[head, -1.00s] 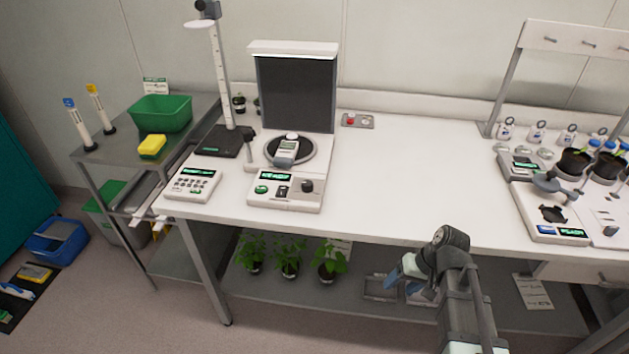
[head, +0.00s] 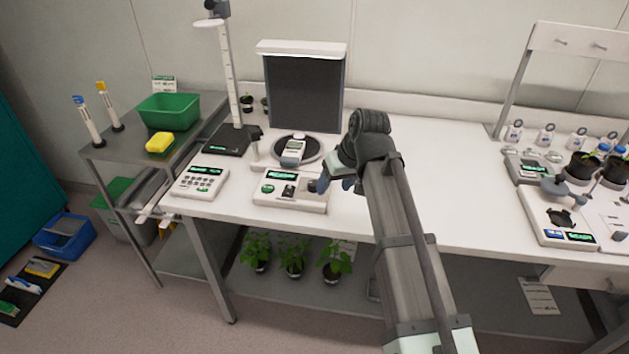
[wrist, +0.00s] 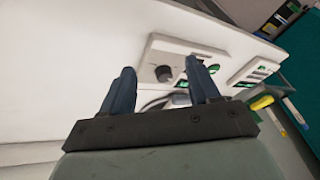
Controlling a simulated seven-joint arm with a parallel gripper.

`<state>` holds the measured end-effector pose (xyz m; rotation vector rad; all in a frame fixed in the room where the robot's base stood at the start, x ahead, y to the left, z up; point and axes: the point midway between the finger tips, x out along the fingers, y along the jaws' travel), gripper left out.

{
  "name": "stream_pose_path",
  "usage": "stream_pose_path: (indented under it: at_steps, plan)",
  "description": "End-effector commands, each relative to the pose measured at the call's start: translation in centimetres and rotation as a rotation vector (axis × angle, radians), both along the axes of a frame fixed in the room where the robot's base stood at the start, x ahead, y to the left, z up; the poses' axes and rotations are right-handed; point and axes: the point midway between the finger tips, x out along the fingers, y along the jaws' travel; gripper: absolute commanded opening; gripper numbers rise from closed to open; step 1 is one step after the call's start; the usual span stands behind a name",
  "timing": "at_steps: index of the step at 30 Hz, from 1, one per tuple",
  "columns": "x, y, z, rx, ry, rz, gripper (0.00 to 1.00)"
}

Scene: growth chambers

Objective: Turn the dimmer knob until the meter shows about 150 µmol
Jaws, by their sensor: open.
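The dimmer knob (head: 312,186) is a dark round knob at the right end of a white control box (head: 284,203) with a green display. In the wrist view the knob (wrist: 164,73) shows between my two blue fingers, beyond their tips. My gripper (head: 336,182) is open and empty, just right of the box in the head view; it also shows in the wrist view (wrist: 159,68). The handheld meter (head: 293,151) lies on a dark round plate behind the box, under a white lamp hood (head: 300,47). Its reading is too small to read.
A white keypad device (head: 200,182) stands left of the box. A stand with a scaled white post (head: 233,80) rises behind it. The bench middle to the right is clear up to the instruments (head: 560,215) at far right. Potted plants (head: 293,255) stand below.

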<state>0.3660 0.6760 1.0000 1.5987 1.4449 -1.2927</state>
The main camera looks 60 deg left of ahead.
Motion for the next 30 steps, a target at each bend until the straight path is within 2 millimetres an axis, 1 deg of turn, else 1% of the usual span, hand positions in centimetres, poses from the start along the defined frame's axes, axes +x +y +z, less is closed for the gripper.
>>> stream_pose_path:
  at_steps: [1, 3, 7, 9, 11, 14, 17, 30]
  plan:
    - [0.2, 2.0, 1.6, 0.005, -0.040, 0.008, 0.61]
    - [0.3, 3.6, 3.1, 0.011, -0.088, 0.011, 0.61]
    - [0.3, 5.2, 5.0, 0.016, -0.147, 0.014, 0.61]
    - [0.2, 5.6, 5.3, 0.017, -0.163, 0.015, 0.61]
    - [0.2, 5.8, 5.3, 0.017, -0.170, 0.015, 0.61]
    - [0.3, 6.0, 4.6, 0.017, -0.171, 0.015, 0.61]
    - [0.4, 6.5, 3.4, 0.015, -0.169, 0.015, 0.61]
    - [1.0, 9.3, -3.5, 0.016, -0.168, 0.015, 0.61]
